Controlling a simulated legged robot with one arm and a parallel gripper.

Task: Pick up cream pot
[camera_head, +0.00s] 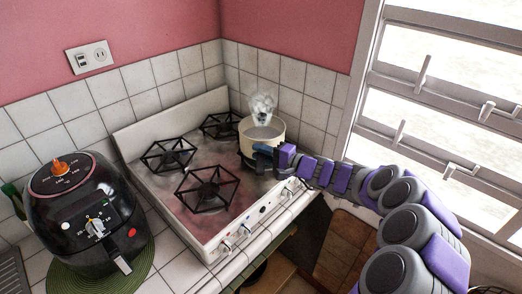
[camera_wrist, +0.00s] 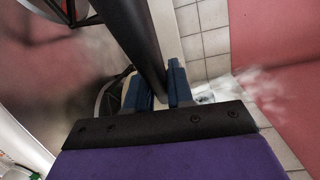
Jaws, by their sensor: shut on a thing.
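The cream pot (camera_head: 250,128) is at the right rear of the white stove (camera_head: 205,241) in the head view, upright, with white steam rising from it. My gripper (camera_head: 264,152) is at its near side, with blue fingers against the pot. In the wrist view, the blue fingers (camera_wrist: 157,88) are closed around a long dark bar (camera_wrist: 137,35), which looks like the pot's handle. The pot's base is partly hidden, so I cannot tell whether it touches the burner.
Black burner grates (camera_head: 208,189) stand on the stove. A black air fryer (camera_head: 83,212) sits on a green mat (camera_head: 146,262) at left. Tiled walls (camera_head: 305,105) close off the back, and a window (camera_head: 440,90) is at right, behind my arm.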

